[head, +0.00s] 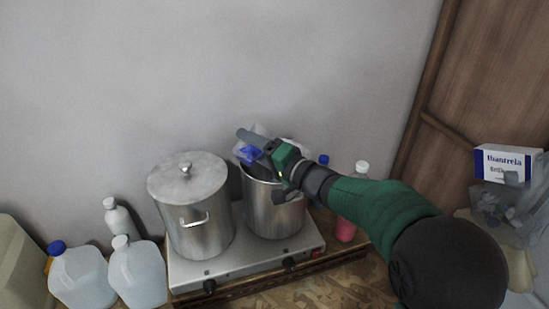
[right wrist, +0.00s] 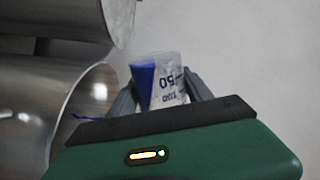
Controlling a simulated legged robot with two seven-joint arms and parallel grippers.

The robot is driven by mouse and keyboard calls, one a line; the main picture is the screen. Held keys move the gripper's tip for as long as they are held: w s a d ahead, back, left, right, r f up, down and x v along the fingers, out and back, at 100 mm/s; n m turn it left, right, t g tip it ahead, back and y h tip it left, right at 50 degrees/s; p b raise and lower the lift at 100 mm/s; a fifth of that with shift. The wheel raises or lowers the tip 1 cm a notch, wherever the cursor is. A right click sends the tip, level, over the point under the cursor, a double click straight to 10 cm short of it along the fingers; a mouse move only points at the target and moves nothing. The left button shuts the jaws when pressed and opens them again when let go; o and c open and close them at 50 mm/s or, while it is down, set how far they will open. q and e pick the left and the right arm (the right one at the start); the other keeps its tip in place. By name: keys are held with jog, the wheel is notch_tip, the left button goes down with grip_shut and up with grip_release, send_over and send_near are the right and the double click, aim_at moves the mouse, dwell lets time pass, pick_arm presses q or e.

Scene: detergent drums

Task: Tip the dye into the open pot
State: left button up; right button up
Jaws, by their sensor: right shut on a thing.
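My right gripper (head: 262,152) is above the open pot (head: 275,212), the right-hand steel pot on the burner. In the head view the blue dye (head: 248,154) shows by the pot's rim, partly hidden by the gripper. In the right wrist view a thin blue streak (right wrist: 90,116) shows at the mouth of the open pot (right wrist: 92,92). My left gripper is not in view.
A lidded pot (head: 189,206) stands left of the open pot on the two-plate burner (head: 245,263). Jugs (head: 82,276) and a white bottle (head: 118,220) stand at left. A pink bottle (head: 346,231) is close right, under my arm. A box (head: 507,163) sits far right.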

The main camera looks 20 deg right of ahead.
jog(key=shift+w+d, duration=0.1)
jog(key=shift+d, duration=0.2)
jog(key=shift+w+d+f+m, duration=0.35)
jog(key=shift+d+m, duration=0.15)
jog(key=shift+m, duration=0.3)
jog(key=shift+s+r+m+p, duration=0.2)
jog(key=shift+m+p, duration=0.1)
jog(key=shift+p, duration=0.55)
jog(key=shift+w+r+m+p, duration=0.15)
jog(key=shift+m+p, duration=0.45)
jog(key=shift+p, duration=0.7)
jog(key=shift+d+m+p, duration=0.1)
jog(key=shift+m+p, duration=0.2)
